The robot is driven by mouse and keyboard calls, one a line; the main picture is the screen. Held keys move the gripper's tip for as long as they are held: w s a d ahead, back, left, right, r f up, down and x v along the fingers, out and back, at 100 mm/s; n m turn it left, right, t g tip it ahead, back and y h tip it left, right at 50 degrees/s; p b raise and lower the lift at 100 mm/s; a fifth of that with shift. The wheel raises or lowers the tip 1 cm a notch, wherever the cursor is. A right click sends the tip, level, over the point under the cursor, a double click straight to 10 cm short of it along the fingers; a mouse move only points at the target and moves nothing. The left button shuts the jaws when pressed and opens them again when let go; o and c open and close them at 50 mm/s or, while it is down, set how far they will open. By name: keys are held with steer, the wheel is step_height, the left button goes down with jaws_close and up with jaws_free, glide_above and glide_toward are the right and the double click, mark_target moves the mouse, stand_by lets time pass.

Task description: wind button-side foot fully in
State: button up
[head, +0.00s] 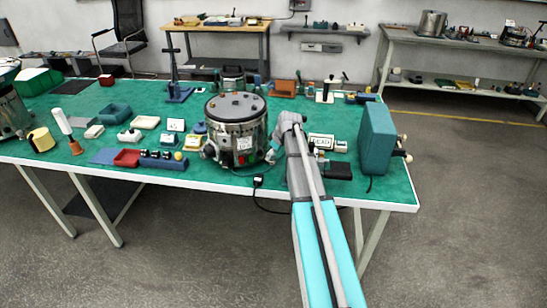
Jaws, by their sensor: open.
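A round metal fountain base (236,150) stands upright near the front edge of the green table. Its shiny drum has a dark top with several small knobs, and a white label on its front. Small feet show low around its rim, but they are too small to tell which is the button-side foot. I cannot make out a button. My arm reaches in from the bottom right, and my gripper (274,150) is low at the right side of the drum. It appears open. I cannot tell whether it touches a foot, as the wrist hides part of that side.
The green table (225,180) holds a teal box (377,138) at the right, a black block (341,170) right of my arm, and trays and small parts at the left. A black cable and plug (258,181) hang over the front edge.

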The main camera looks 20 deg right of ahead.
steer(key=shift+f, duration=0.1)
steer(key=shift+c, duration=0.2)
jaws_close()
steer(key=shift+d, duration=0.1)
steer(key=shift+n, duration=0.5)
steer(key=n+y, duration=0.1)
steer(key=n, duration=0.1)
steer(key=shift+w+n+g, duration=0.15)
steer(key=shift+n+g, duration=0.15)
steer(key=shift+n, duration=0.1)
steer(key=n+g+y, duration=0.1)
steer(key=n, duration=0.2)
steer(key=shift+n, duration=0.3)
steer(key=n+g, duration=0.1)
steer(key=n, duration=0.1)
steer(key=n+g, duration=0.1)
steer(key=n, duration=0.1)
steer(key=shift+w+y, duration=0.15)
steer(key=shift+y, duration=0.15)
steer(key=shift+n+g, duration=0.7)
steer(key=shift+n, duration=1.1)
